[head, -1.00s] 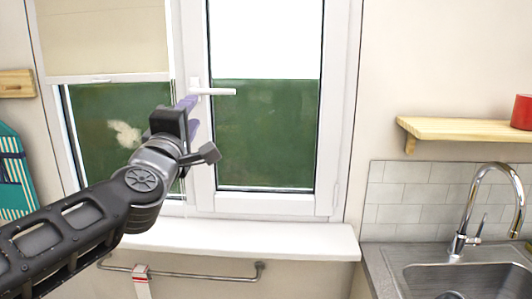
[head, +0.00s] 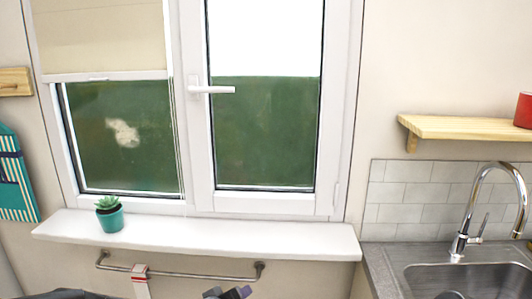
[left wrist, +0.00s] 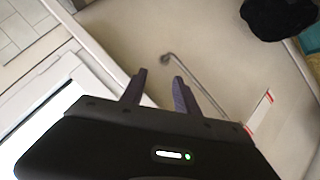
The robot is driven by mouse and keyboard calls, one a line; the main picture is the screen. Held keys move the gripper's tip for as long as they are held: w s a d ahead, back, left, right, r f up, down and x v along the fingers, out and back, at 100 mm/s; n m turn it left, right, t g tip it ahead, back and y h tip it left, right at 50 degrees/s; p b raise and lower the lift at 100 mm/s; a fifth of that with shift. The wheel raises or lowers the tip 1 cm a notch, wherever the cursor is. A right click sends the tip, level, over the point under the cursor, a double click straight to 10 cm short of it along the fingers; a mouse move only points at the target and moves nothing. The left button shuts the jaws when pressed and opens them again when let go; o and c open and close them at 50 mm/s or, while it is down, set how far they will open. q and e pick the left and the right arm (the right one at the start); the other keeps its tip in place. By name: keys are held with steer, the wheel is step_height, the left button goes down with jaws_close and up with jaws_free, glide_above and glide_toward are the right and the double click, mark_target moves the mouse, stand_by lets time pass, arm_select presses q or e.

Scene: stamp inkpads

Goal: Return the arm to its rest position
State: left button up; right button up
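My left gripper (head: 230,293) shows only in part at the bottom edge of the head view, below the window sill and rail. In the left wrist view my left gripper (left wrist: 158,88) has its two purple fingers apart with nothing between them. Part of my dark arm shows at the bottom left of the head view. My right gripper is in neither view.
A white sill (head: 280,236) bears a small plant in a teal pot (head: 110,219). A metal rail (head: 195,275) with a hanging cloth (head: 141,285) runs below it. The window handle (head: 212,90) is horizontal. A sink (head: 470,280) and faucet are at right.

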arm_select(q)
steer(key=s+f+m+g, duration=0.1)
steer(key=s+f+g, duration=0.1)
steer(key=s+f, duration=0.6)
steer(key=s+f+m+g, duration=0.1)
steer(key=s+f+g, duration=0.3)
steer(key=f, duration=0.7)
steer(key=s+f+g, duration=0.2)
steer(key=s+f, duration=0.4)
steer(key=s, duration=0.4)
steer(key=s+f+g, duration=0.2)
steer(key=s+f, duration=0.5)
steer(key=s, duration=0.3)
